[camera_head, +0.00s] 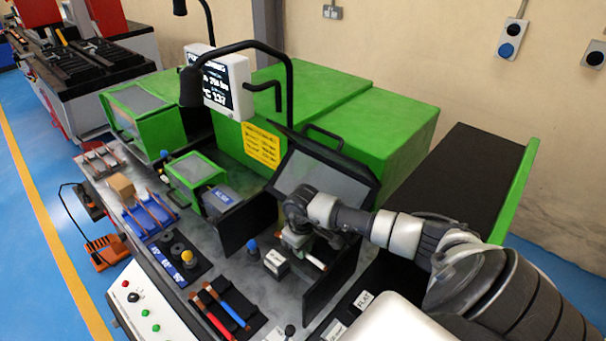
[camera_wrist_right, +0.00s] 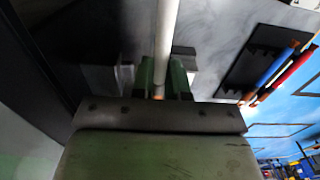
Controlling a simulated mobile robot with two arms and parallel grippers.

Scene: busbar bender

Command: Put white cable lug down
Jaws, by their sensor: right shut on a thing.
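The white cable lug (camera_wrist_right: 167,40) is a long pale rod in the right wrist view, with a small orange-copper end between the fingers. It also shows as a short white piece (camera_head: 315,262) in the head view. My right gripper (camera_wrist_right: 161,78) is shut on it, with one green finger on each side. In the head view my right gripper (camera_head: 298,238) is inside the bay under the raised dark guard (camera_head: 325,178), partly hidden by my own wrist. Whether the lug touches a surface cannot be told. My left gripper is not in view.
A dark side panel (camera_head: 335,275) stands close to my right gripper. A small white labelled block (camera_head: 277,262) and a blue knob (camera_head: 252,246) are to its left. A black rack (camera_head: 222,308) holds red and blue-handled tools. The grey bench (camera_head: 272,300) has some bare surface in front.

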